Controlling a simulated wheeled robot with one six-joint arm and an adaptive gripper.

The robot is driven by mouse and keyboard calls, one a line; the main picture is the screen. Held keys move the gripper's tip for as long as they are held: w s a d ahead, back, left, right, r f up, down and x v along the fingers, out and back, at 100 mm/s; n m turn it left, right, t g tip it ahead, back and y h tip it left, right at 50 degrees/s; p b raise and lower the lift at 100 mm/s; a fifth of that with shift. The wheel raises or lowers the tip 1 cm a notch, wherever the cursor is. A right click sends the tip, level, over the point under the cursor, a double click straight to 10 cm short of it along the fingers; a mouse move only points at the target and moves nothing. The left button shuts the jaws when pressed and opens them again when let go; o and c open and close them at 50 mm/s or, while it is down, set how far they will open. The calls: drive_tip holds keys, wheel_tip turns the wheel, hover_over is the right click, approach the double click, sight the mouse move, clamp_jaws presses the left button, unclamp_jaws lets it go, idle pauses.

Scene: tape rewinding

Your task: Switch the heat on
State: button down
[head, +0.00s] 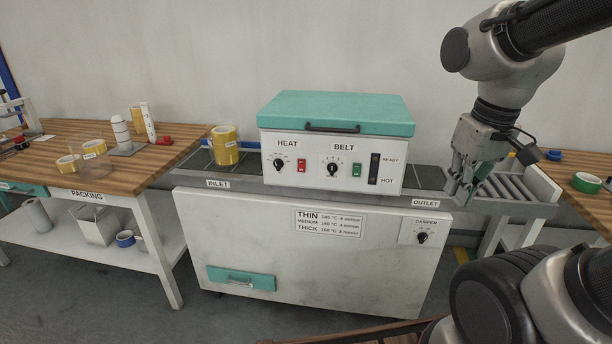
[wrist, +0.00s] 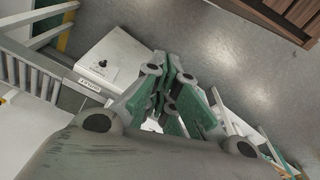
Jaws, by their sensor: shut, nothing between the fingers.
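The heat panel is on the front of a white machine (head: 330,170) with a teal lid, in the head view. Under the word HEAT is a black dial (head: 279,163), with a red rocker switch (head: 301,166) to its right. I cannot tell the red switch's position. Under BELT are a second black dial (head: 333,168) and a green switch (head: 356,170). A READY/HOT indicator (head: 374,168) is dark. My gripper (head: 458,192) is shut and empty, pointing down by the OUTLET end, right of the panel and apart from the switches. Its fingers (wrist: 172,82) meet in the wrist view.
Yellow tape rolls (head: 224,145) stand at the inlet on the left. A packing table (head: 80,170) is further left. A damper dial (head: 422,238) is on the cabinet's lower right front. A roller outlet (head: 520,186) lies beside my gripper. Space before the panel is clear.

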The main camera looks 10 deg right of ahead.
drive_tip(key=w+a+f+n+t+y, duration=0.1)
drive_tip(key=w+a+f+n, duration=0.3)
drive_tip(key=w+f, duration=0.5)
drive_tip(key=w+a+f+n, duration=0.3)
drive_tip(key=w+a+f, duration=0.1)
drive_tip(key=f, duration=0.9)
drive_tip(key=w+a+f+n+t+y, duration=0.1)
drive_tip(key=w+a+f+n, duration=0.5)
drive_tip(key=f, duration=0.5)
drive_tip(key=w+a+n+t+y, duration=0.2)
drive_tip(key=w+a+n+t, duration=0.1)
drive_tip(key=w+t, duration=0.3)
drive_tip(key=w+a+r+n+t+y, duration=0.1)
drive_tip(key=w+r+n+t, duration=0.1)
drive_tip(key=r, duration=0.5)
drive_tip(key=w+a+r+n+t+y, duration=0.2)
drive_tip(key=w+r+n+t, duration=0.1)
drive_tip(key=r, duration=0.3)
drive_tip(key=shift+w+r+n+t+y, duration=0.3)
drive_tip(key=shift+w+r, duration=0.05)
drive_tip(key=shift+w, duration=0.45)
drive_tip(key=shift+w+a, duration=0.1)
